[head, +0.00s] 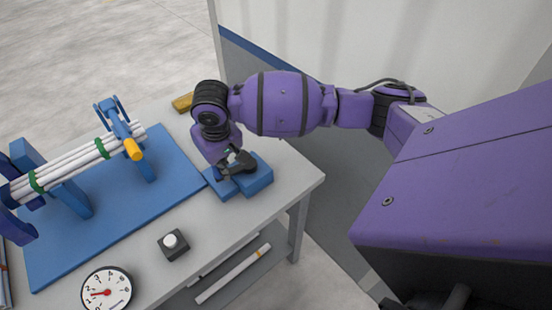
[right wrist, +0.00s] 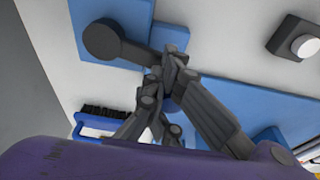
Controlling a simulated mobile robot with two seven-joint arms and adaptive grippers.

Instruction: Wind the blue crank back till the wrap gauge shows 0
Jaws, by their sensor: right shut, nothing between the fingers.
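The crank stands on a blue block (head: 257,180) at the table's right end. Its dark arm (right wrist: 130,48) runs from a round hub (right wrist: 103,38) toward my right fingers. A blue upright piece (head: 217,174), seemingly its handle, shows at the arm's other end, largely hidden by the fingers in the wrist view. My right gripper (right wrist: 167,65) is shut with nothing held, close beside the handle; whether it touches cannot be told. The wrap gauge (head: 106,291) is a white dial; its red needle points left, near the low numbers, but the exact reading is too small. My left gripper is not in view.
A dark box with a white button (head: 172,242) sits in front. A brush (head: 183,102) lies behind the crank.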

